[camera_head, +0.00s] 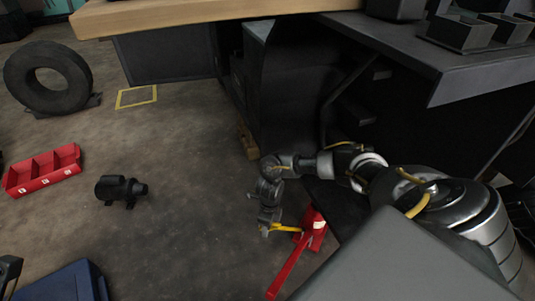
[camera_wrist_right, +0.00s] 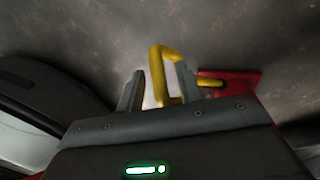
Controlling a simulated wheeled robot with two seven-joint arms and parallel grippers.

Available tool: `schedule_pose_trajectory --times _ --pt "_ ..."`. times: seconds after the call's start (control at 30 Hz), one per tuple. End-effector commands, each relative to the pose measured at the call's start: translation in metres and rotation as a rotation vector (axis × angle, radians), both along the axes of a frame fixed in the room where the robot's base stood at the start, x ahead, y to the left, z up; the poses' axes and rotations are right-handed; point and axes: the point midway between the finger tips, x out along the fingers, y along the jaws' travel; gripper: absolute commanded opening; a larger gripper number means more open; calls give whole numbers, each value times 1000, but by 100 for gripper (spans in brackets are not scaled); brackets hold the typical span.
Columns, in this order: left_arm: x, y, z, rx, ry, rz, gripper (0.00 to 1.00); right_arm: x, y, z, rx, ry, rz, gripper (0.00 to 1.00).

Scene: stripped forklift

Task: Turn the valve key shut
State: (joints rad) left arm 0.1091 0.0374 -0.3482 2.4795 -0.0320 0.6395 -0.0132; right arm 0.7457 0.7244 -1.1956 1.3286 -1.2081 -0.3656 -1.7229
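The valve key is a yellow bent handle (camera_head: 286,228) on a red fitting (camera_head: 314,228) low on the right of the head view. In the right wrist view the yellow handle (camera_wrist_right: 160,58) stands up as a loop, with its stem running right to the red part (camera_wrist_right: 240,82). My right gripper (camera_head: 266,228) is down at the handle. In the wrist view its two fingers (camera_wrist_right: 160,90) are apart, with the yellow loop between them; a gap shows beside the left finger. Where the right finger meets the loop, contact is unclear.
A long red bar (camera_head: 285,273) extends from the fitting along the floor. A dark bench (camera_head: 455,65) with bins overhangs on the right, and a wooden tabletop (camera_head: 190,12) at the top. A black motor-like part (camera_head: 120,189), red tray (camera_head: 42,172) and tyre (camera_head: 48,78) lie left. Middle floor is clear.

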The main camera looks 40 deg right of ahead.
Motion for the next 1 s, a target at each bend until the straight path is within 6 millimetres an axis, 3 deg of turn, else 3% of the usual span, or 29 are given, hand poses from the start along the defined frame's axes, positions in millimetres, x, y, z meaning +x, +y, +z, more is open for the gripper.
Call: schedule_pose_trajectory --times 0.03,0.27,0.67,1.0 --pt "0 0 0 0 0 0 36 0 0 0 0 0 0 31" --pt "0 0 0 0 -1 1 36 0 0 0 0 0 0 1" --pt "-1 2 4 -4 -1 5 36 -1 1 2 -12 -38 -32 0" --pt "4 9 -3 -10 53 31 36 -5 2 0 -75 -216 -192 0"
